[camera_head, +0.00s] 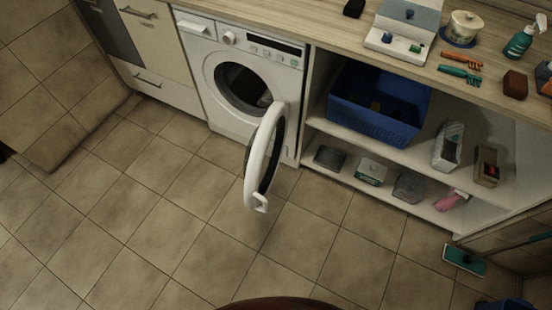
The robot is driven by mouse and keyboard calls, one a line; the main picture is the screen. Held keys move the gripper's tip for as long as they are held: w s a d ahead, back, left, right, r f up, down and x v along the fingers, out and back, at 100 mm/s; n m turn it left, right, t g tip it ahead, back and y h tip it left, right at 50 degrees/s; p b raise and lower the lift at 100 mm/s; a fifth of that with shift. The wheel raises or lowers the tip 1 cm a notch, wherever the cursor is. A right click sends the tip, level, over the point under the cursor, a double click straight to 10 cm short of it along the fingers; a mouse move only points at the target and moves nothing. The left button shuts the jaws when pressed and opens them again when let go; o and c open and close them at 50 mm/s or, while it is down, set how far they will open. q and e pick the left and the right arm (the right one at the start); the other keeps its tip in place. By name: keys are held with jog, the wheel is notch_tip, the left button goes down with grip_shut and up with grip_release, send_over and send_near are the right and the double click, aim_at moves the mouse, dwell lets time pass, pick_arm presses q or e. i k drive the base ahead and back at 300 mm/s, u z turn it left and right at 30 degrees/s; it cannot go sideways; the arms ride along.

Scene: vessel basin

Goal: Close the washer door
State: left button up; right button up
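The white washer (212,85) stands under the counter at the upper middle of the head view. Its round door (256,165) is swung wide open and sticks out toward me, with its hinge side at the right of the opening. The door's handle latch (261,204) is at its near end. The drum opening (240,88) is dark, and something pale lies inside it. Neither of my grippers is in view.
Right of the washer, open shelves hold a blue basket (378,112) and several small boxes. The wooden counter (335,38) carries several items. A teal mop head (464,260) lies at the right. Tiled floor (150,225) in front and left of the door is clear.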

aim_at(254, 195)
jog(key=u, duration=0.7)
jog(key=k, duration=0.75)
jog(key=z, duration=0.5)
